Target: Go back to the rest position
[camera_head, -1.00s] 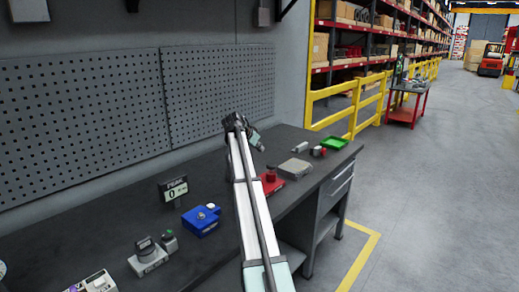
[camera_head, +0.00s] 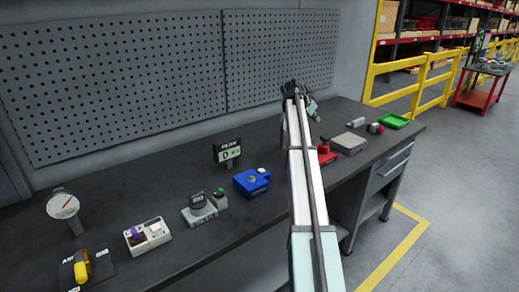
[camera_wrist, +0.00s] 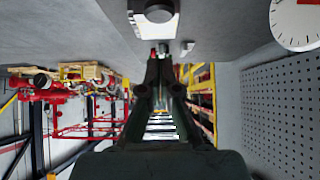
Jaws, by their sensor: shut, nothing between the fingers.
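My arm reaches away from me over the dark workbench (camera_head: 120,215) in the head view. Its far end is near the pegboard, above the bench; the fingertips are hard to make out there. In the wrist view my gripper (camera_wrist: 160,58) points away from the camera, its dark fingers closed together with nothing held. It looks out past the bench toward shelving and yellow railing. No bench item touches the fingers in that view.

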